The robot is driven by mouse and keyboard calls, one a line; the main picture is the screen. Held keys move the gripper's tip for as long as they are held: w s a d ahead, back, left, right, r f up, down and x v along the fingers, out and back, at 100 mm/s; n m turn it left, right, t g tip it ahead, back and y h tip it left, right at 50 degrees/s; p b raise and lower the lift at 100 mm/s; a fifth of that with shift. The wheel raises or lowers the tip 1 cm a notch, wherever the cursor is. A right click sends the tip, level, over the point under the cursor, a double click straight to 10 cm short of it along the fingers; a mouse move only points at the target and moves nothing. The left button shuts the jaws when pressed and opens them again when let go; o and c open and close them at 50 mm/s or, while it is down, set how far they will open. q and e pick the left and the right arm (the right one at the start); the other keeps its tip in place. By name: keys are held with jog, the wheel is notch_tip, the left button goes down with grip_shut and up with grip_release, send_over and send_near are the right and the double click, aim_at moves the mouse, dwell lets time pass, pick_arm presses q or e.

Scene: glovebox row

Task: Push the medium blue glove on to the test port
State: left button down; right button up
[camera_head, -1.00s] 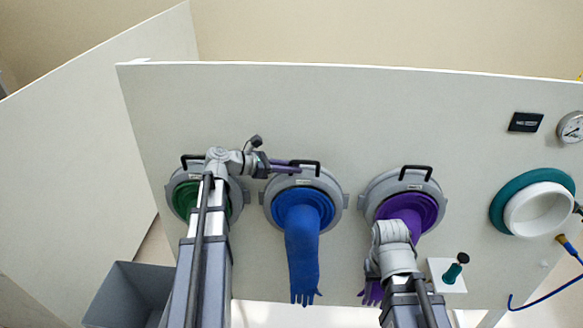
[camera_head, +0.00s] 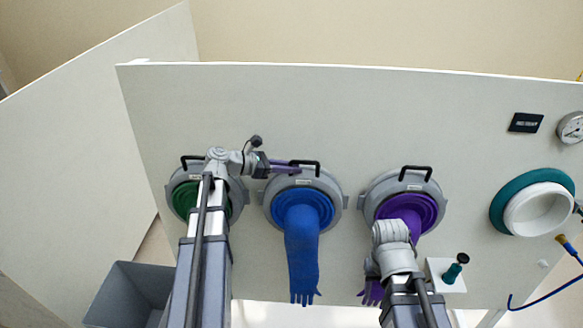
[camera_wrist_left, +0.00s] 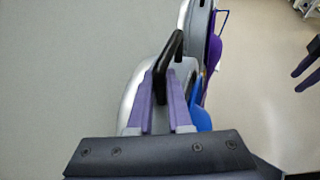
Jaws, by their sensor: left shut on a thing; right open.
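The blue glove (camera_head: 302,262) hangs fingers down from the middle grey port ring (camera_head: 340,199). The test port (camera_head: 541,209), a white cylinder with a teal collar, stands out from the panel at the far right. My left gripper (camera_head: 297,164) is at the top of the middle ring, shut on that ring's black handle (camera_head: 317,165). In the left wrist view the purple fingers lie on both sides of the handle (camera_wrist_left: 172,55), with blue just visible beside them. My right gripper is mostly hidden behind its own wrist (camera_head: 393,255), in front of the purple glove (camera_head: 408,210).
A green glove port (camera_head: 187,200) is at left, behind my left arm. A small white shelf (camera_head: 452,287) holds a teal plug (camera_head: 454,270). A blue hose (camera_head: 548,300) hangs at right. A grey bin (camera_head: 125,290) stands at lower left.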

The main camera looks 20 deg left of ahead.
pick_arm(q)
jog(key=shift+s+d+r, duration=0.1)
jog(key=shift+s, duration=0.15)
jog(key=shift+s+d, duration=0.15)
jog(key=shift+s, duration=0.4)
jog(key=shift+s+d+r, duration=0.1)
jog(key=shift+s+r, duration=0.05)
jog(key=shift+s, duration=0.45)
jog(key=shift+s+d, duration=0.2)
jog(key=shift+s, duration=0.35)
jog(key=shift+s+d+r, duration=0.1)
jog(key=shift+s, duration=0.2)
jog(key=shift+s+d+p, duration=0.1)
jog(key=shift+s+p, duration=0.2)
jog(key=shift+s, duration=0.05)
jog(key=shift+s+d+r, duration=0.15)
jog(key=shift+s+d, duration=0.1)
jog(key=shift+s, duration=0.5)
